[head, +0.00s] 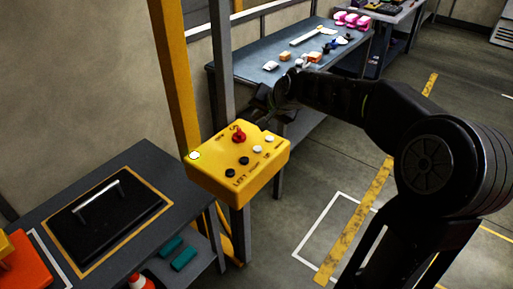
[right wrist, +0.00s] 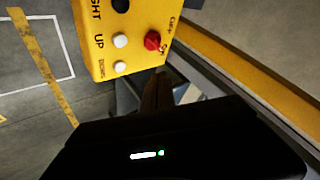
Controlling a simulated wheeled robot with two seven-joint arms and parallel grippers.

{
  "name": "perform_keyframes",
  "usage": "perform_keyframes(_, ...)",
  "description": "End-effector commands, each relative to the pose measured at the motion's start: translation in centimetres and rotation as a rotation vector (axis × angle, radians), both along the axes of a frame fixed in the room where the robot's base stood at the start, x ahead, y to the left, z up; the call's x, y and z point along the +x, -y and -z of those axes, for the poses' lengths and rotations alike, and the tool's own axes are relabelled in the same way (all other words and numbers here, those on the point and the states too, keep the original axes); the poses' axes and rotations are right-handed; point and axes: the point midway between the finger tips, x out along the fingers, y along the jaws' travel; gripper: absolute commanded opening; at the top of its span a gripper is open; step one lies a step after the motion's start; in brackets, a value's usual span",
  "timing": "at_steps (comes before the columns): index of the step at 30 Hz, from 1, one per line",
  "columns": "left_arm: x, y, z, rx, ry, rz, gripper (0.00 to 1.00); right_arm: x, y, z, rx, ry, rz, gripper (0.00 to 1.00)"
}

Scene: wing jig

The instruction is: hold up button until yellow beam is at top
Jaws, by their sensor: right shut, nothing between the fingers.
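The yellow control box (head: 245,185) shows a red knob (head: 240,136), two black buttons and two white buttons. The white up button (head: 257,149) also shows in the right wrist view (right wrist: 120,40), labelled UP, with the white down button (right wrist: 120,66) beside it. My right gripper (head: 262,104) is shut and empty, just past the box's far edge, apart from the up button. Its dark fingers (right wrist: 157,92) show below the box in the right wrist view. A tall yellow beam (head: 176,75) stands behind the box; its top is out of view. My left gripper is not in view.
A grey bench (head: 135,158) with a black handled lid (head: 108,205) stands at left. A workbench (head: 245,68) with several small parts stands behind my right gripper. A grey post (head: 222,60) rises close behind the box. Floor at right is open.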

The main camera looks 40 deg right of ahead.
Motion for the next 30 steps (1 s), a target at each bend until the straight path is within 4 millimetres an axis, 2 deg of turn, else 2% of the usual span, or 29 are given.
perform_keyframes(8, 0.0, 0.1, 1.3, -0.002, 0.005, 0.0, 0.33, 0.0, 0.0, 1.9, 0.001, -0.002, -0.001, 0.0)
perform_keyframes(21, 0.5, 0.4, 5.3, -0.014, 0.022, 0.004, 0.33, 0.0, 0.0, 7.5, -0.001, 0.001, 0.0, 0.0)
perform_keyframes(30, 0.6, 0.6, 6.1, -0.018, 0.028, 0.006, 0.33, 0.0, 0.0, 8.8, 0.0, 0.001, -0.001, 0.0)
